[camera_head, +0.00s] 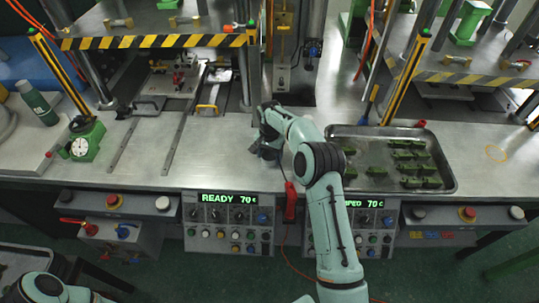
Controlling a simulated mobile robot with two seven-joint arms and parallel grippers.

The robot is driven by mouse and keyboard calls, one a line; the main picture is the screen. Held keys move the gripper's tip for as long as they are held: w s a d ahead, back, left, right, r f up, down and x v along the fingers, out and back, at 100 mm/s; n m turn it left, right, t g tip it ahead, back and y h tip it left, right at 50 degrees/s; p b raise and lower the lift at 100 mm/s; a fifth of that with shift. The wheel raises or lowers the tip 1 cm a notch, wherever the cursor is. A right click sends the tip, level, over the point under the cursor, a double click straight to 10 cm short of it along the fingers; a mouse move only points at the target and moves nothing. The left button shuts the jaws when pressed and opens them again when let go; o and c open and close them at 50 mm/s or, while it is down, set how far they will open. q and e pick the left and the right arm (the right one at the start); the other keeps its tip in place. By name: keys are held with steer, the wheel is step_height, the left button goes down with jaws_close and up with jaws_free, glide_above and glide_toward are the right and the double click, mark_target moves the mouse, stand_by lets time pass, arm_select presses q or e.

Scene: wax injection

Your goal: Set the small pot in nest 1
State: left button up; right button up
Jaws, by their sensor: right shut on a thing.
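My right arm reaches up from the bottom over the steel bench. Its gripper (262,152) is low over the bench between the two presses, left of the tray. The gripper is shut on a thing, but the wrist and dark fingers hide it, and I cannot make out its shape. I cannot pick out the small pot for certain. The left press holds a metal plate (160,84) with small fittings on it. I see no label telling which place is nest 1. Part of my left arm shows at the bottom left; its gripper is out of view.
A steel tray (335,131) with several green pieces (405,155) lies right of my right arm. A dial gauge (86,143) and a green bottle (38,103) stand at left. Striped bars (150,41) cross the presses. A red-handled tool (291,203) hangs at the front edge.

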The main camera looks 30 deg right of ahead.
stand_by(0.3)
steer(key=o, duration=1.2)
steer(key=shift+f, duration=0.1)
steer(key=shift+c, duration=0.2)
